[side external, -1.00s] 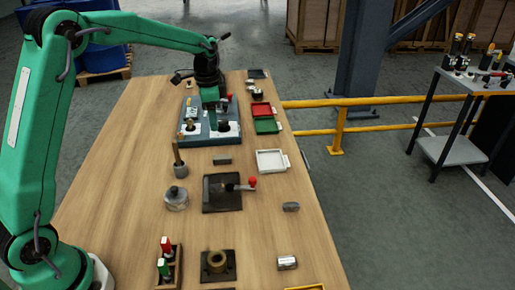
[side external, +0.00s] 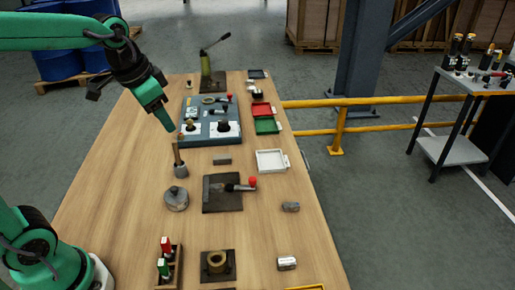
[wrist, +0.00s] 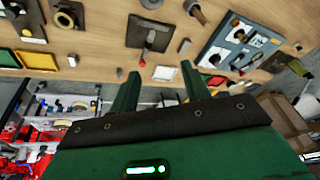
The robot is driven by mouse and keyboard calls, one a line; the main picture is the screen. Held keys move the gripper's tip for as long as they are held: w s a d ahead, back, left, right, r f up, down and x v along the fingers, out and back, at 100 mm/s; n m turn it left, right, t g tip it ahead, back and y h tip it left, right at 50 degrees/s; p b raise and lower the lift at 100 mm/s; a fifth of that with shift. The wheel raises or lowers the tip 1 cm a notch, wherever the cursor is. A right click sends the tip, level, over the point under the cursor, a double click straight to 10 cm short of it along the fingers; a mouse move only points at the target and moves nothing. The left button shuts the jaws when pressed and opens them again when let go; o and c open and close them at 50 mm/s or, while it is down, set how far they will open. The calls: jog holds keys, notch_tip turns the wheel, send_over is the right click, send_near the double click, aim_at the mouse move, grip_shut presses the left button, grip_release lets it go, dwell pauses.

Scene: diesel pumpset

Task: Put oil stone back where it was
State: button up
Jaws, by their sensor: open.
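Two small grey blocks lie on the bench, and I cannot tell for sure which is the oil stone. One darker, flat block (side external: 222,161) lies beyond the black plate; it also shows in the wrist view (wrist: 184,46). A lighter grey block (side external: 290,206) lies near the right edge; it also shows in the wrist view (wrist: 120,72). My green gripper (side external: 168,124) is raised, tilted downward, to the left of both blocks in the side view. In the wrist view its fingers (wrist: 160,71) are apart with nothing held between them.
A blue-grey panel (side external: 206,138), a black plate with a red-knobbed lever (side external: 220,202), a lidded pot (side external: 176,199) and a white tray (side external: 270,150) stand around. The bench's left side is clear.

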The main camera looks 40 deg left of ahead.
jog(key=s+d+f+n+t, duration=0.1)
jog(key=s+f+n, duration=0.1)
jog(key=s, duration=0.8)
jog(key=shift+d+n+t, duration=0.15)
jog(key=shift+n+t, duration=0.25)
jog(key=shift+n, duration=0.1)
